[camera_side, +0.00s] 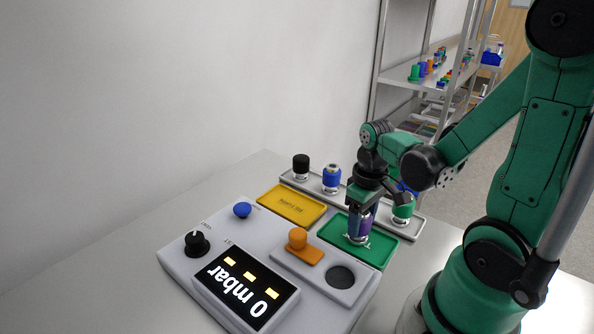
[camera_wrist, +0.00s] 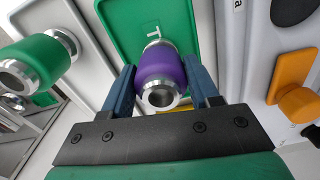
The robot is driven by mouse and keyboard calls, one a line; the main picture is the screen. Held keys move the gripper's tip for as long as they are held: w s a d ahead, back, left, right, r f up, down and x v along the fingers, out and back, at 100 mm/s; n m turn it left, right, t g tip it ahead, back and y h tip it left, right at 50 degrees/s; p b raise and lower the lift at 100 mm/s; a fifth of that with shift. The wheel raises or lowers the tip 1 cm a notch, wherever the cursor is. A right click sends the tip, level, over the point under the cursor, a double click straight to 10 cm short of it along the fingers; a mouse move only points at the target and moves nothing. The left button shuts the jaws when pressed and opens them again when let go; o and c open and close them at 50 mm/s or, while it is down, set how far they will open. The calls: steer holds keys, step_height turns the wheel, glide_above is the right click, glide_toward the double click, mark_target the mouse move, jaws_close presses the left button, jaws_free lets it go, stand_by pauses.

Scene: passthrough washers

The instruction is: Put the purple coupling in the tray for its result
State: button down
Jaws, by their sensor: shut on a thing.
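The purple coupling (camera_wrist: 161,70) has silver metal ends and sits between my gripper's two blue fingers (camera_wrist: 161,88) in the wrist view. My gripper (camera_side: 359,222) is shut on it. In the side view the coupling (camera_side: 358,226) is upright at the green tray (camera_side: 376,251), mostly hidden by the fingers. Its lower end is over or on the tray floor; I cannot tell if it touches. The yellow tray (camera_side: 291,204) lies to the left of the green one and is empty, with small printed text.
A grey rack (camera_side: 421,228) behind the trays holds a black (camera_side: 301,166), a blue (camera_side: 331,178) and a green coupling (camera_side: 402,208). The test device's display (camera_side: 246,285) reads 0 mbar. An orange clamp (camera_side: 298,240), black knob (camera_side: 196,242) and blue button (camera_side: 242,209) stand up from the device.

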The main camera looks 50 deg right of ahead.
steer(key=shift+f, duration=0.1)
steer(key=shift+c, duration=1.1)
jaws_free()
step_height(320, 180, up, 12)
steer(key=w+a+f+n+t, duration=0.1)
steer(key=w+a+t, duration=0.5)
steer(key=a, duration=0.3)
steer(key=shift+a+f+t, duration=0.25)
steer(key=shift+a+t, duration=0.15)
steer(key=shift+t, duration=0.2)
steer(key=shift+w, duration=0.1)
